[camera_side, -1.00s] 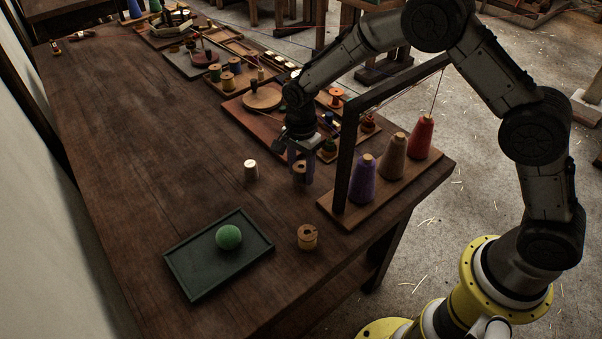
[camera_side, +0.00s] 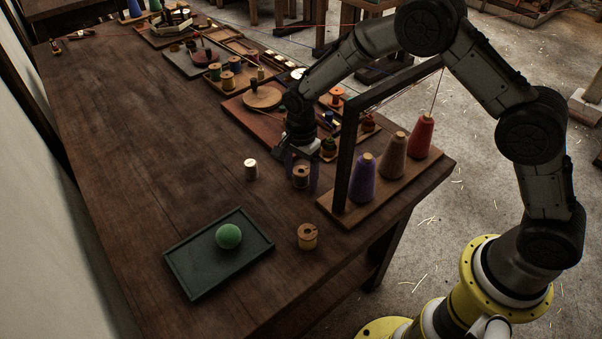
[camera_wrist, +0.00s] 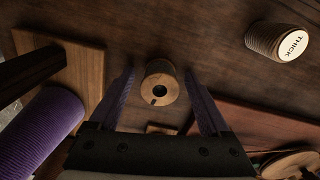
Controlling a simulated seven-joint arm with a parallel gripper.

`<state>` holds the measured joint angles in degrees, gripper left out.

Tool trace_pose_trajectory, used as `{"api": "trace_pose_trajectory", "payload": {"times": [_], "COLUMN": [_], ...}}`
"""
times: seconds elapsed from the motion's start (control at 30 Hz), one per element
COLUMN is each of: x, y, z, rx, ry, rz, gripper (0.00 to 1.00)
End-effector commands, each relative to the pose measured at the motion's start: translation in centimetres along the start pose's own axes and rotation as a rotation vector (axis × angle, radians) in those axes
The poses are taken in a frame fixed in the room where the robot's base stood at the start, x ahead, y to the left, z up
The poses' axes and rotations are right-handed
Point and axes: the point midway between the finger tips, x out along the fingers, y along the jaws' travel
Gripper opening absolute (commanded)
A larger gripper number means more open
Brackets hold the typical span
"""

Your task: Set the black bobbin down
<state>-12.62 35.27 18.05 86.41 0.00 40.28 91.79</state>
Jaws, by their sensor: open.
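The black bobbin (camera_side: 301,178), with pale wooden ends and dark winding, stands upright on the dark table, just left of the wooden cone rack. In the wrist view the bobbin (camera_wrist: 159,84) shows its round top end with a dark hole. My gripper (camera_side: 301,172) is open around it. In the wrist view my gripper (camera_wrist: 160,78) has one purple finger on each side of the bobbin, with a gap to each. The winding is mostly hidden from above.
A white-topped spool marked THICK (camera_side: 251,169) stands to the left. The cone rack (camera_side: 345,216) rises close on the right. The table's left side is clear.

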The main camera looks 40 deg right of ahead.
Motion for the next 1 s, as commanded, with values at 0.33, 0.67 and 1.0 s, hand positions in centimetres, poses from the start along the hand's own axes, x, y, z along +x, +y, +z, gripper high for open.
{"api": "trace_pose_trajectory", "payload": {"times": [0.33, 0.67, 1.0], "x": [-3.2, -10.2, -13.7], "y": [0.0, 0.4, 0.5], "z": [0.0, 0.1, 0.1], "rx": [0.0, 0.0, 0.0], "ry": [0.0, 0.0, 0.0], "rz": [-0.006, -0.004, -0.001], "gripper": [0.81, 0.81, 0.86]}}
